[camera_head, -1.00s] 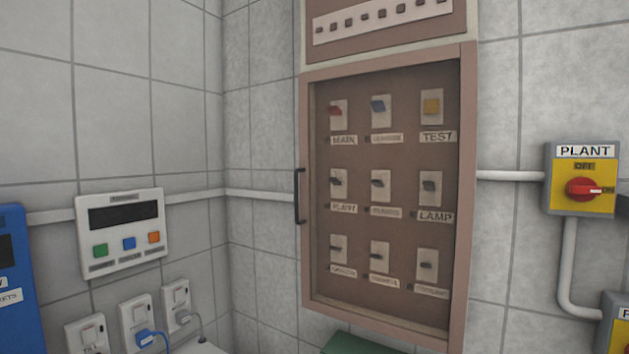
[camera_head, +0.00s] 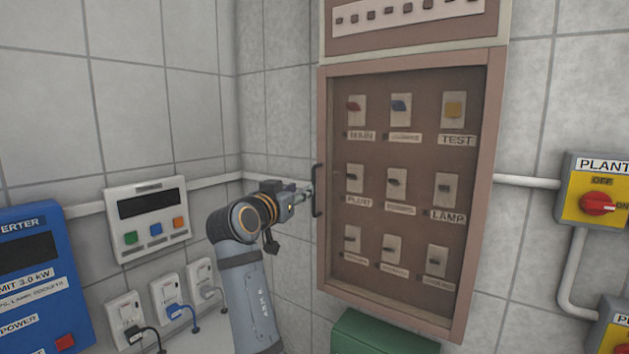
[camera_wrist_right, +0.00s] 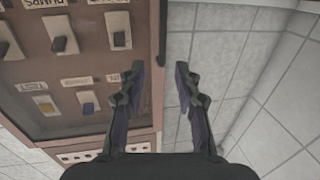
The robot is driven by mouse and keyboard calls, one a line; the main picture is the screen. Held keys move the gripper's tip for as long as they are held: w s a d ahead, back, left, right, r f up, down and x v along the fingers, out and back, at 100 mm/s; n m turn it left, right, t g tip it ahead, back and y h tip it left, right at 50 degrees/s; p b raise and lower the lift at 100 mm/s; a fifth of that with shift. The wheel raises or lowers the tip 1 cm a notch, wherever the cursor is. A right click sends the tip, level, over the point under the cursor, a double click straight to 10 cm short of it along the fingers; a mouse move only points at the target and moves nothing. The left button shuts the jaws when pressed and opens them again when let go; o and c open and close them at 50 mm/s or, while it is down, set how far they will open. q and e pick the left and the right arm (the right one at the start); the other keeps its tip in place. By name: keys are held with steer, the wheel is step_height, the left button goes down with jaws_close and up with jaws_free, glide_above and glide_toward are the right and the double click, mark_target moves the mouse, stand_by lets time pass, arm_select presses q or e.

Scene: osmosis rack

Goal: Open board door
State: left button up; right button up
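The board door (camera_head: 410,190) is a brown-framed, see-through panel on the wall cabinet and looks shut. Its dark vertical handle (camera_head: 317,190) is on the left edge of the frame. My right gripper (camera_head: 306,192) is just left of the handle, at about mid-height, pointing at it. In the right wrist view the right gripper (camera_wrist_right: 160,66) has its fingers apart. The dark handle (camera_wrist_right: 162,30) lines up with the gap between the fingertips; whether it is between them in depth I cannot tell. My left gripper is not in view.
Behind the door are labelled switches (camera_head: 396,182). Left of my right arm are a blue inverter box (camera_head: 40,285), a white panel (camera_head: 147,215) and sockets with plugs (camera_head: 165,305). Right is a yellow PLANT switch (camera_head: 597,190). A green box (camera_head: 380,335) is below the cabinet.

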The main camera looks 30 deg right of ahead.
mark_target(313, 182)
steer(key=p+x, duration=0.5)
steer(key=x, duration=0.5)
steer(key=shift+w+p, duration=0.15)
steer(key=shift+p, duration=0.25)
steer(key=shift+w+d+f, duration=0.1)
steer(key=shift+w+d, duration=0.1)
jaws_close()
